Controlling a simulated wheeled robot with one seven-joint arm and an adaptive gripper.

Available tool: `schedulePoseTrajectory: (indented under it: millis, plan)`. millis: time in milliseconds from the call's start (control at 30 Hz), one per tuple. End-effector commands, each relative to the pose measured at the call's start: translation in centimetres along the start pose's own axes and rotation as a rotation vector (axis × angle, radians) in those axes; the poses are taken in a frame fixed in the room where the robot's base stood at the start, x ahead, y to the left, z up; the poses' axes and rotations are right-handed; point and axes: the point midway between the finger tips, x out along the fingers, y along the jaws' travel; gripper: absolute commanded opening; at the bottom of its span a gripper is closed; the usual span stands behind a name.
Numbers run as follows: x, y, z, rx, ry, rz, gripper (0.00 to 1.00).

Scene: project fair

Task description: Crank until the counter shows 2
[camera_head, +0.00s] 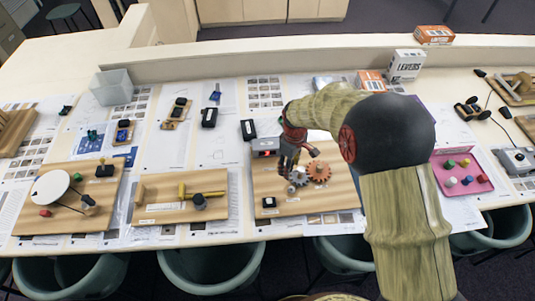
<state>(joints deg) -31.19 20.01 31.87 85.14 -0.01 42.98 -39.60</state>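A wooden board (268,189) in the middle of the table carries an orange gear (319,171) and a grey gear (299,177). A grey box with a red part (265,147) stands at the board's back left edge; it may be the counter, but no number can be read. A small red knob (313,151) shows just right of my gripper; I cannot tell whether it is the crank's handle. My gripper (287,164) points down over the back of the board, close to the gears. Its fingers are small and dark, and I cannot tell whether they hold anything. My arm hides the board's right part.
A board with a white disc (51,187) and a board with a yellow bar (185,190) stand to the left. A pink tray with coloured pegs (479,188) is to the right. A clear bin (112,88) and boxes (406,66) stand farther back. Chairs line the front edge.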

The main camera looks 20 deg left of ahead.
Motion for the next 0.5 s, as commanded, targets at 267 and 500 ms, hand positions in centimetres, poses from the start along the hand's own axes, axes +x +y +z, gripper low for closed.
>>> schedulePoseTrajectory:
  millis: [267, 500]
  plan:
    - [-0.8, 0.0, 0.0, 0.0, 0.001, 0.001, 0.45]
    - [-2.6, 0.0, 0.0, 0.0, 0.001, 0.001, 0.45]
